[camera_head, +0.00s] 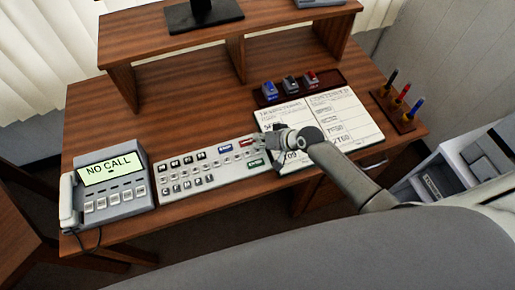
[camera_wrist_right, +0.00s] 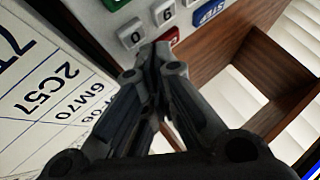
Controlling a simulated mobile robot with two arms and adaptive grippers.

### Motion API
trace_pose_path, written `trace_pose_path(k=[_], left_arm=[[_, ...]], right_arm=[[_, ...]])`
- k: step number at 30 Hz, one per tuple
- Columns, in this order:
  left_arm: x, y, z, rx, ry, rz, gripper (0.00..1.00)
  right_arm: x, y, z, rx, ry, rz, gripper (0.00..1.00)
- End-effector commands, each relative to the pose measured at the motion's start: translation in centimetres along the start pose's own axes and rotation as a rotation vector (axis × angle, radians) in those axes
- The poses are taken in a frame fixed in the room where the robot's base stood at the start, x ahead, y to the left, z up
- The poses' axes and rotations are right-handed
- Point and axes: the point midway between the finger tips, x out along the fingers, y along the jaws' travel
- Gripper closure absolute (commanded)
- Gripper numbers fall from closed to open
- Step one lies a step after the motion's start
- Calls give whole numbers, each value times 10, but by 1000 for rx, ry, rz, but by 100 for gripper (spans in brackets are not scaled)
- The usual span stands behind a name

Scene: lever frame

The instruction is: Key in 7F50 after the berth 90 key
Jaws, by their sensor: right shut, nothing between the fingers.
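The pale key panel (camera_head: 213,184) lies on the desk with rows of dark keys, a blue key (camera_head: 225,148), a red key (camera_head: 246,142) and a green key (camera_head: 256,162). My right gripper (camera_head: 261,141) is shut and empty over the panel's right end. In the right wrist view its fingertips (camera_wrist_right: 153,50) overlap the panel beside a 0 key (camera_wrist_right: 130,34) and the red key (camera_wrist_right: 176,44); touching or apart cannot be told. The open book (camera_head: 345,117) lies right of the panel, partly behind my arm. The 7F50 and berth 90 labels are not readable. My left gripper is out of view.
A phone console (camera_head: 118,191) at left shows NO CALL, with its handset beside it. Stamps (camera_head: 290,84) sit in a tray behind the book. A pen holder (camera_head: 404,120) stands at right. A raised wooden shelf (camera_head: 180,50) spans the back.

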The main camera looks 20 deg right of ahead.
Motion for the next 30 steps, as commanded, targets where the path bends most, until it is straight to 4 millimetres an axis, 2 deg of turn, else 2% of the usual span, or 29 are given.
trace_pose_path(k=[5,19,30], left_arm=[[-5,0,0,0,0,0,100],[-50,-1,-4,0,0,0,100],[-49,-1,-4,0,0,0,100]], right_arm=[[-4,-3,-3,0,1,0,100],[-35,-26,-26,0,1,0,100],[-35,-25,-26,0,1,0,100]])
